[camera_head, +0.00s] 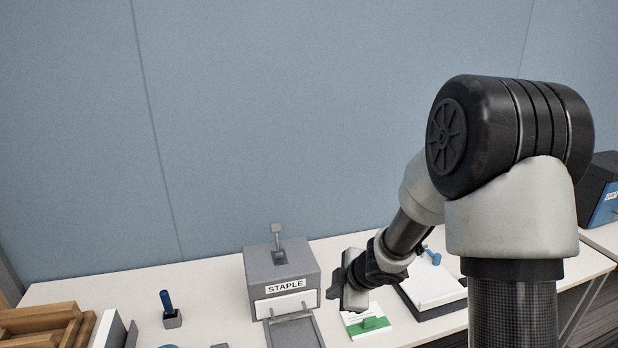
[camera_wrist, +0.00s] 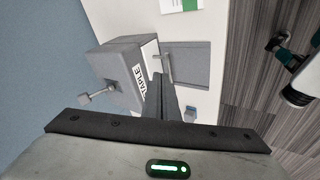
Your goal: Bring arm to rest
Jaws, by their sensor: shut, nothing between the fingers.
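My gripper (camera_head: 345,290) is at the end of my arm, above the table (camera_head: 215,275) and just right of the grey STAPLE box (camera_head: 283,263) in the head view. In the wrist view, its fingers (camera_wrist: 160,98) are together with nothing between them, and the STAPLE box (camera_wrist: 112,75) is to their left. The gripper appears apart from the table and the box. My arm bends at a high elbow on the right of the head view and hides part of the table behind it.
A green-and-white card (camera_head: 366,322) and a white pad on a black base (camera_head: 432,284) lie right of the box. A blue-handled tool in a small holder (camera_head: 172,318) and wooden trays (camera_head: 45,325) stand left. A blue wall (camera_head: 270,120) closes the back.

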